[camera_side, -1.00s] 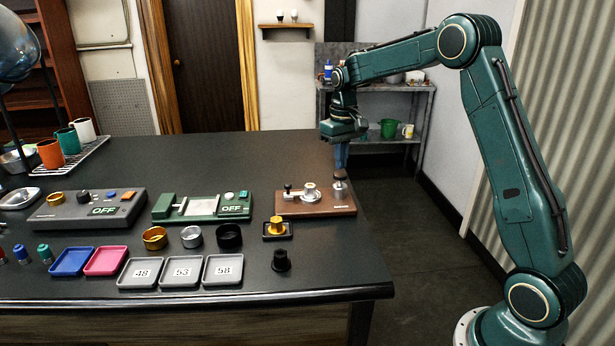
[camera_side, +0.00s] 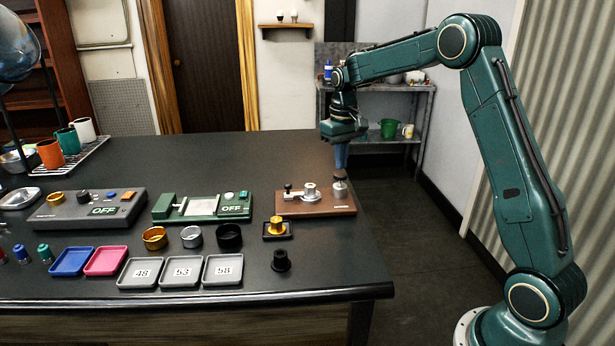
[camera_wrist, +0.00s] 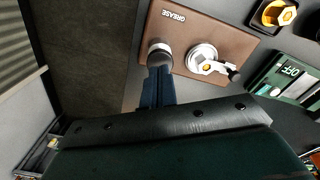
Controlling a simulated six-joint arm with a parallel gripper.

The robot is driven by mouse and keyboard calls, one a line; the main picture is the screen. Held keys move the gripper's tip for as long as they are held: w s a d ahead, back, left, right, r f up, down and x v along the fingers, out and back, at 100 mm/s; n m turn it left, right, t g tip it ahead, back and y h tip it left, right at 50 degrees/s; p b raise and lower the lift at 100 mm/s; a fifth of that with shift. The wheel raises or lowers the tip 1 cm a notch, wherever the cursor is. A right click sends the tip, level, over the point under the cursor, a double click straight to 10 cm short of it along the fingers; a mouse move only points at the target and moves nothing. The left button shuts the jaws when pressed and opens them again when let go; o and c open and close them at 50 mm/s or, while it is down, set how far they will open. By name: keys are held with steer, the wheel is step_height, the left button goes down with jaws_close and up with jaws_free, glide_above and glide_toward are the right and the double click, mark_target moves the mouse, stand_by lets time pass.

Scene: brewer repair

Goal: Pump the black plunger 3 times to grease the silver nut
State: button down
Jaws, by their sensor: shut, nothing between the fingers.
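The brown grease board (camera_side: 330,207) sits near the table's right edge; its GREASE label shows in the wrist view (camera_wrist: 174,17). The plunger (camera_side: 340,187) stands upright at the board's right end, with a dark top and a silver collar (camera_wrist: 159,47). The round silver piece that looks like the nut (camera_side: 310,191) sits mid-board beside a small lever (camera_wrist: 215,67); an orange spot shows in it in the wrist view. My gripper (camera_side: 341,167) is shut and empty, pointing down with its fingertips at the plunger's top (camera_wrist: 160,70). Contact is hard to tell.
A yellow part in a small black tray (camera_side: 278,231) and a black knob (camera_side: 281,260) stand in front of the board. A green OFF device (camera_side: 203,207) is to its left. The table's right edge is close; the table behind the board is clear.

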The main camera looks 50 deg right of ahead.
mark_target(340, 174)
steer(key=shift+f, duration=1.5)
stand_by(0.9)
steer(key=shift+r, duration=2.75)
steer(key=shift+r, duration=3)
steer(key=shift+f, duration=0.95)
steer(key=shift+f, duration=0.2)
steer(key=shift+f, duration=3.1)
